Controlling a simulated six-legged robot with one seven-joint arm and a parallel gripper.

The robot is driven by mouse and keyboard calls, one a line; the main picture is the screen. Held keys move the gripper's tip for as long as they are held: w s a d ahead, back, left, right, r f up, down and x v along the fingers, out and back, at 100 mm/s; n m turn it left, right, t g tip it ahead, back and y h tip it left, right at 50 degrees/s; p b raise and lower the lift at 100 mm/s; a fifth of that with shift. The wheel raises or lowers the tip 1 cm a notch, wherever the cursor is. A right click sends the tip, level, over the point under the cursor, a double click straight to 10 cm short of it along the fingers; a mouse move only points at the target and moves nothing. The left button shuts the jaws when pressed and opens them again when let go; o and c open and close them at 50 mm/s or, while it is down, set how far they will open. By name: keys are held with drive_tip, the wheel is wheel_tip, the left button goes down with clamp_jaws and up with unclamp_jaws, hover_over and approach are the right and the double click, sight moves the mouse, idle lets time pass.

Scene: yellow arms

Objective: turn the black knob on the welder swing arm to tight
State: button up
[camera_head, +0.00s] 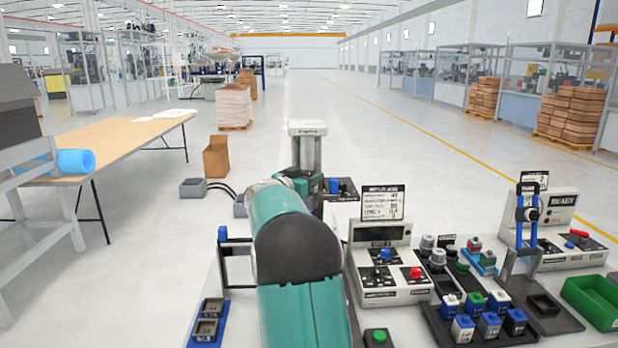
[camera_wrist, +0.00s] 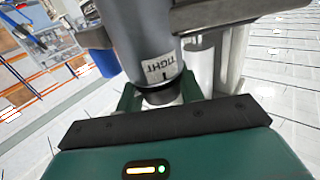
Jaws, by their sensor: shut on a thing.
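In the wrist view my gripper (camera_wrist: 160,92) is shut on the black knob (camera_wrist: 161,98), with its green fingers on either side. The knob sits at the end of a grey cylinder, part of the welder swing arm (camera_wrist: 145,35). A white label (camera_wrist: 160,68) on the cylinder reads TIGHT and has a short dark mark; it appears upside down. The knob's own pointer cannot be made out. In the head view the welder's grey column (camera_head: 305,152) stands behind my teal arm, which hides the knob and most of my gripper.
Control boxes (camera_head: 385,262) with a sign stand right of my arm. Several small blue, grey and green blocks (camera_head: 480,318) and a green bin (camera_head: 595,300) lie farther right. A blue tray (camera_head: 207,325) is at lower left. A wooden table (camera_head: 120,140) stands back left.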

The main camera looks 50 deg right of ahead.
drive_tip(key=m+g, duration=0.1)
drive_tip(key=g, duration=0.1)
drive_tip(key=m+g+y, duration=0.1)
drive_tip(key=m+g, duration=0.1)
drive_tip(key=g, duration=0.1)
drive_tip(key=m+g, duration=0.2)
drive_tip(key=g, duration=0.1)
drive_tip(key=shift+w+r+y, duration=0.1)
drive_tip(key=shift+r+y, duration=0.15)
drive_tip(key=shift+y, duration=0.05)
drive_tip(key=shift+w+r+m+g+y, duration=0.1)
drive_tip(key=shift+m+g+y, duration=0.3)
drive_tip(key=shift+m+g, duration=0.3)
drive_tip(key=shift+w+r+m+g+y, duration=0.1)
drive_tip(key=shift+m+g+y, duration=0.35)
drive_tip(key=shift+g, duration=0.35)
drive_tip(key=shift+o, duration=0.5)
drive_tip(key=shift+f+m+g, duration=0.1)
drive_tip(key=shift+m+g, duration=0.15)
drive_tip(key=shift+g, duration=0.05)
drive_tip(key=shift+y, duration=0.45)
drive_tip(key=shift+c, duration=0.5)
drive_tip(key=shift+s+f+m+g, duration=0.15)
drive_tip(key=shift+f+m+g, duration=0.15)
drive_tip(key=shift+f, duration=0.15)
drive_tip(key=o, duration=1)
drive_tip(key=shift+s+r, duration=0.15)
